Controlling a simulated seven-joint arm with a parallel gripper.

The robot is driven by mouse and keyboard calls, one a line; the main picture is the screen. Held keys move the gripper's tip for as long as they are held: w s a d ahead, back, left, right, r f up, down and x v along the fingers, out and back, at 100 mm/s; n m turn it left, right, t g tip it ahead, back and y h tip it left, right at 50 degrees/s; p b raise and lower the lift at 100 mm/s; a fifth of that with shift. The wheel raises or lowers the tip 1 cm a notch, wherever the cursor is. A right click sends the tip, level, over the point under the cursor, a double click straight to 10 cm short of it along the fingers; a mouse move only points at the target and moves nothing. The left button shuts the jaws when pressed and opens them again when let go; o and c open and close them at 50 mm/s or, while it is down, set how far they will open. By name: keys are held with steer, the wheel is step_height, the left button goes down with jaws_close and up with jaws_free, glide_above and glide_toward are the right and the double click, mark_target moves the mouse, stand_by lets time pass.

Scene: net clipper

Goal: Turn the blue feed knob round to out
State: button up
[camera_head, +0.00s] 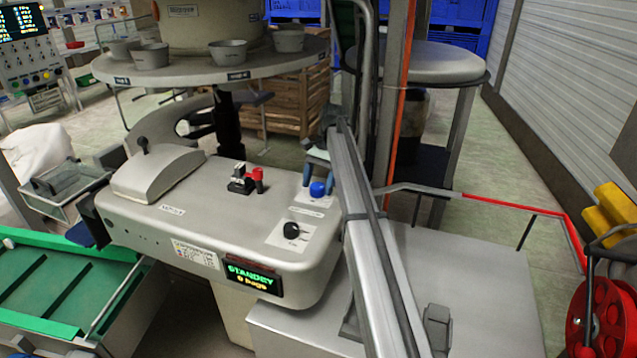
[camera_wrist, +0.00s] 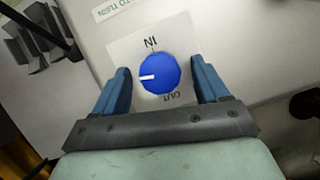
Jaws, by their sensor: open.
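The blue feed knob (camera_head: 317,189) sits on a pale label plate on the machine's grey top. In the wrist view the knob (camera_wrist: 162,70) shows a white pointer mark toward the left of the picture. The word IN is printed above the knob and OUT below it to the right; the mark lines up with neither word. My gripper (camera_wrist: 160,67) is open, with one blue finger on each side of the knob and a visible gap on both sides.
A black dial (camera_head: 291,230) is in front of the knob. A long grey beam (camera_head: 365,230) runs close on the right. The display (camera_head: 252,277) reads STANDBY, 0 bags.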

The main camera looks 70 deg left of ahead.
stand_by(0.4)
steer(key=m+y, duration=0.1)
steer(key=m, duration=0.2)
steer(key=shift+d+g, duration=0.2)
steer(key=shift+g, duration=0.2)
steer(key=m+y, duration=0.1)
steer(key=m, duration=0.3)
steer(key=shift+d+m+y, duration=0.15)
steer(key=shift+m+y, duration=0.25)
steer(key=m+y, duration=0.1)
steer(key=m, duration=0.2)
steer(key=shift+d+m, duration=0.1)
steer(key=shift+m, duration=0.2)
steer(key=m+t+y, duration=0.1)
steer(key=m, duration=0.3)
steer(key=shift+s+y, duration=0.1)
steer(key=shift+y, duration=0.3)
steer(key=v, duration=1.4)
steer(key=w+d+f+g, duration=0.1)
steer(key=w+d+f, duration=0.2)
steer(key=d+f, duration=0.7)
steer(key=w+d+f+g+h, duration=0.1)
steer(key=w+d+f, duration=0.3)
steer(key=d+f, duration=0.7)
steer(key=d, duration=0.3)
steer(key=shift+d+n+g, duration=0.3)
steer(key=shift+g, duration=0.1)
steer(key=shift+w+a+f+h, duration=0.1)
steer(key=shift+h, duration=0.2)
